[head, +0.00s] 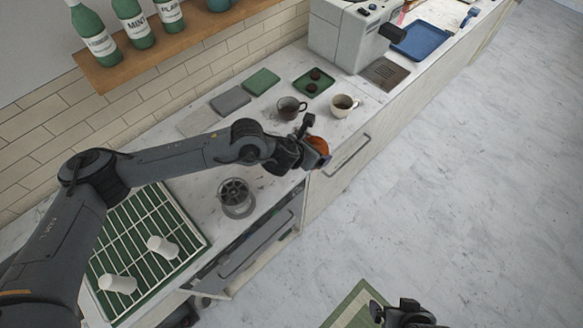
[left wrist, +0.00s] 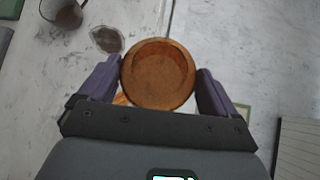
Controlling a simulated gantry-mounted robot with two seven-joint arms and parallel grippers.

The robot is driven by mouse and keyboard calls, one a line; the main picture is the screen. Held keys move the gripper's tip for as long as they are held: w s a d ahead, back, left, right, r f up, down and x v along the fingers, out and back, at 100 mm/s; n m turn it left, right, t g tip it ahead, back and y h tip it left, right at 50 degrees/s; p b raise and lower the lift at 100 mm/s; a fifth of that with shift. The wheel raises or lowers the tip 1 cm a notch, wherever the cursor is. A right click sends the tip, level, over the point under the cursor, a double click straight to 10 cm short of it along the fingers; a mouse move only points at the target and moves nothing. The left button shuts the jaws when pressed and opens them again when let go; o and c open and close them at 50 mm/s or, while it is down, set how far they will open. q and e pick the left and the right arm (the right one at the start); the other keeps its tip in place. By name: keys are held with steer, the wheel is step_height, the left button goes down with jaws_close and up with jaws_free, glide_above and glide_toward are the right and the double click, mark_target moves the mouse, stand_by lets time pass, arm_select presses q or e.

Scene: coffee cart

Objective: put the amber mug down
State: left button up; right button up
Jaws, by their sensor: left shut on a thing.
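The amber mug (head: 319,146) is in my left gripper (head: 303,153), near the front edge of the counter (head: 345,122). In the left wrist view the round amber mug (left wrist: 158,73) sits between the two purple finger pads of my left gripper (left wrist: 158,88), which is shut on it. A round recessed face points at the camera; I cannot tell whether it is the mouth or the base. In the head view my arm and gripper hide part of it. My right gripper (head: 408,314) is at the bottom edge, partly cut off; its jaws are unclear.
A dark mug (head: 289,108) and a cream cup (head: 343,105) with dark contents stand on the counter close by. A green tray (head: 313,83) lies behind them. A glass vessel (head: 236,198) and a rack (head: 145,250) with white cups are nearer. An open drawer (head: 255,245) juts out below.

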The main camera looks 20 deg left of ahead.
arm_select(q)
step_height(320, 180, down, 6)
steer(key=s+a, duration=0.2)
steer(key=w+a+f, duration=0.2)
steer(key=a, duration=0.1)
steer(key=w+a+f, duration=0.1)
steer(key=a+f, duration=0.1)
steer(key=w+a+f, duration=0.2)
steer(key=a, duration=0.1)
steer(key=shift+w+a+f, duration=0.35)
steer(key=shift+f+p, duration=0.4)
steer(key=shift+f, duration=1.65)
steer(key=shift+f, duration=0.15)
steer(key=o, duration=1.2)
steer(key=shift+c, duration=0.2)
